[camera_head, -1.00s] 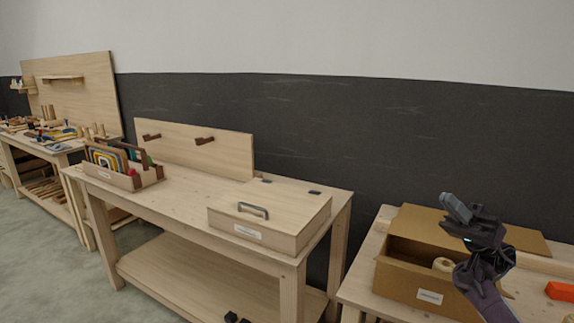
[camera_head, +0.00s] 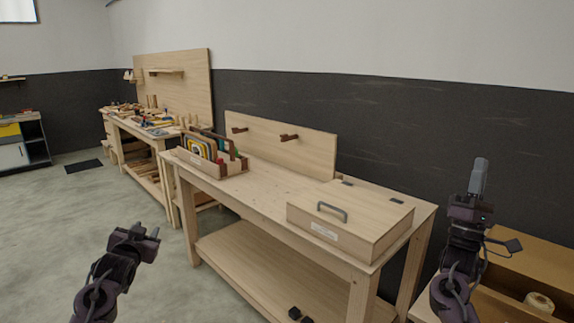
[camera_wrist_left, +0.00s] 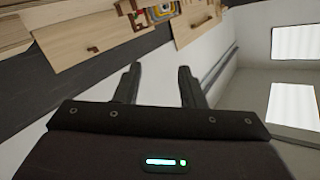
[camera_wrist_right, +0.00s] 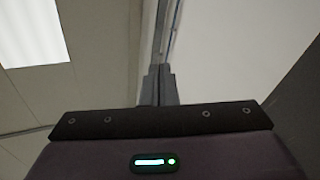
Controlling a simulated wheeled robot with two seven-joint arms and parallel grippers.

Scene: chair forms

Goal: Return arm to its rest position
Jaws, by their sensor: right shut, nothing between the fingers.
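My left gripper (camera_head: 146,232) is in the lower left of the head view, over the bare floor and in front of the workbenches. Its two fingers stand apart with nothing between them in the left wrist view (camera_wrist_left: 158,75). My right gripper (camera_head: 479,176) points up at the right of the head view, in front of the dark wall panel and near the cardboard box. Its fingers are together and empty in the right wrist view (camera_wrist_right: 159,75).
A cardboard box (camera_head: 557,257) with a pale roll (camera_head: 538,303) stands at the lower right, partly hidden by my right arm. A wooden workbench (camera_head: 262,190) carries a lidded wooden box (camera_head: 370,225) and a tote of colourful items (camera_head: 240,170). The floor (camera_head: 70,220) at left is clear.

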